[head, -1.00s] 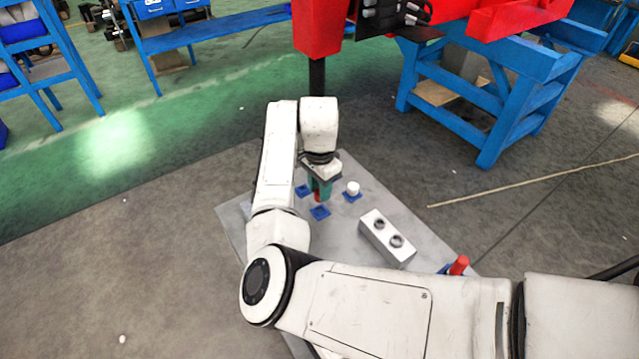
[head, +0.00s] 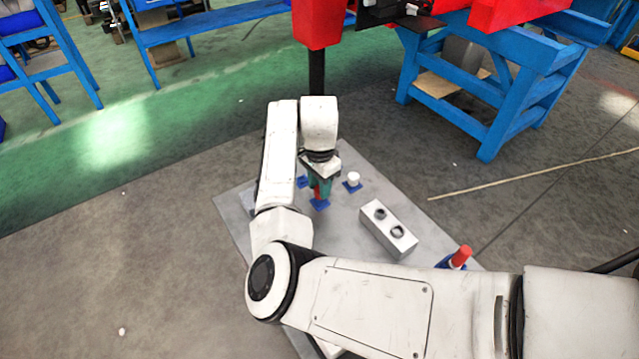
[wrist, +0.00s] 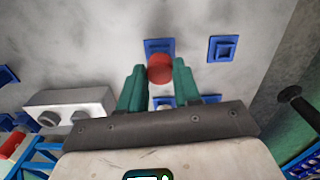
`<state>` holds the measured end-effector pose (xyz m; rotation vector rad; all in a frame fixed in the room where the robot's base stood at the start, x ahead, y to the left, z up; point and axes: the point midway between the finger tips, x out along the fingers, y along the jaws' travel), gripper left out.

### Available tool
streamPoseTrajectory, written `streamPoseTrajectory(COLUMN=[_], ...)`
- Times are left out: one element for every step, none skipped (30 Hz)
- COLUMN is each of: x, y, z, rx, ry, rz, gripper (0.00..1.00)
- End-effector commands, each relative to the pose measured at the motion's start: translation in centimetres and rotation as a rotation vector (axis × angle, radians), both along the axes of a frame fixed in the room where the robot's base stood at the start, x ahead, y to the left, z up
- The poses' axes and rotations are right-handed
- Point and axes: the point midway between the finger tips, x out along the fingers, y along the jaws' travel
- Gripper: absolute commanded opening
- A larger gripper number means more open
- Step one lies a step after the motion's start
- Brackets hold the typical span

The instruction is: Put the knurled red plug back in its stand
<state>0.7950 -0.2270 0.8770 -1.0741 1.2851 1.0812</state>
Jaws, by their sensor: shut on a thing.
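My gripper (head: 320,190) points down over the grey plate, with its green fingers closed on a red plug (wrist: 160,69). In the wrist view the plug's round red face sits between the fingertips (wrist: 159,85). It overlaps the lower edge of a blue square stand (wrist: 158,45). In the head view the plug's lower end is close above a blue stand (head: 320,205); I cannot tell whether they touch. Another red plug (head: 462,255) stands in a blue stand at the plate's right. Knurling is too small to make out.
A grey block (head: 388,233) with two dark rings lies right of my gripper. A white plug (head: 353,178) stands on a blue stand nearby. Another blue stand (head: 301,181) is just left of the fingers. In the wrist view one stand (wrist: 222,48) is empty.

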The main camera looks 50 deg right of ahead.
Motion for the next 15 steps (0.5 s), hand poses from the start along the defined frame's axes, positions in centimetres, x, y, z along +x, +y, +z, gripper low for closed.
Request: streamPoseTrajectory(x=[0.0,0.0,0.0,0.0,0.0,0.0,0.0,0.0,0.0,0.0,0.0,0.0,0.0,0.0,0.0], y=[0.0,0.0,0.0,0.0,0.0,0.0,0.0,0.0,0.0,0.0,0.0,0.0,0.0,0.0,0.0], z=[-0.2,-0.3,-0.5,-0.6,-0.7,-0.8,-0.9,-1.0,-1.2,-1.3,-1.4,-1.6,-1.7,-1.8,-1.9], rx=[0.0,0.0,0.0,0.0,0.0,0.0,0.0,0.0,0.0,0.0,0.0,0.0,0.0,0.0,-0.001], ry=[0.0,0.0,0.0,0.0,0.0,0.0,0.0,0.0,0.0,0.0,0.0,0.0,0.0,0.0,0.0], rz=[0.0,0.0,0.0,0.0,0.0,0.0,0.0,0.001,0.001,0.001,0.001,0.001,0.001,0.001,0.001], gripper=[0.0,0.0,0.0,0.0,0.0,0.0,0.0,0.0,0.0,0.0,0.0,0.0,0.0,0.0,0.0])
